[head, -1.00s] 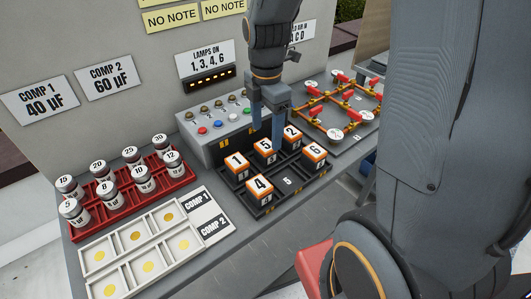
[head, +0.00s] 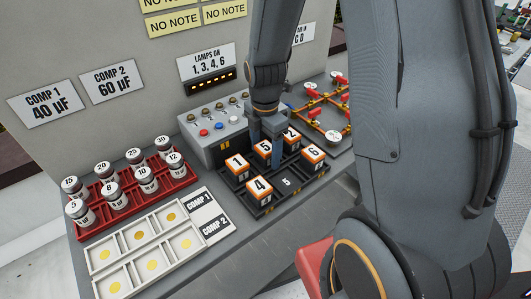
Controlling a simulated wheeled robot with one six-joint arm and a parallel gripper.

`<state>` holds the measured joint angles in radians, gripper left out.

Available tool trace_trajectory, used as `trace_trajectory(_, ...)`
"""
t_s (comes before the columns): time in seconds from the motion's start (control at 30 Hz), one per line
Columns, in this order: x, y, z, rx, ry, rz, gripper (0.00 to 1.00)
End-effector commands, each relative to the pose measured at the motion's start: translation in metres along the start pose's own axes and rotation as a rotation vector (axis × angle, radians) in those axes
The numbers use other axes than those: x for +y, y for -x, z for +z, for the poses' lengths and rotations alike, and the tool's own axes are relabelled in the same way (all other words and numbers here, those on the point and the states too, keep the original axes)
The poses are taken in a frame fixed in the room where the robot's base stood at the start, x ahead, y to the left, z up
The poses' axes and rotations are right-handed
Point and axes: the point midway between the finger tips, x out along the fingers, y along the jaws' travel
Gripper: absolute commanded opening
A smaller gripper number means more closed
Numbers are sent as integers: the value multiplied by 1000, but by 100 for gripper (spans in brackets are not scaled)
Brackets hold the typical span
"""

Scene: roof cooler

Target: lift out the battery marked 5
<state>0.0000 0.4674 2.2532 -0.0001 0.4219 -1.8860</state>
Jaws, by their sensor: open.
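The battery marked 5 (head: 264,149) is a white-topped block with orange edges, in the back row of a black tray (head: 262,211). My gripper (head: 266,150) points down over it, open, with one finger on each side of the battery as seen from here. I cannot tell whether the fingers touch it. Batteries marked 1 (head: 237,163), 4 (head: 260,189) and 6 (head: 314,155) stand around it. The front middle cell is empty and bears a small mark that looks like 5.
A grey box with buttons (head: 212,130) stands close behind the tray. Orange pipework with red handles (head: 318,112) is to the right. A red rack of cylinders (head: 130,195) and a white tray (head: 140,255) are to the left.

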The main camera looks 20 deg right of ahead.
Motion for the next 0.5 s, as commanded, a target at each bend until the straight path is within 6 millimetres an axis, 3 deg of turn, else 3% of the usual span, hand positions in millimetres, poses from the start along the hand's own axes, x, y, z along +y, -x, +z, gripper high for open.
trace_trajectory(0.27, 0, -2, 0, 0, 0, 1, 66)
trace_trajectory(0.5, 0, -2, 0, 0, 0, 1, 25)
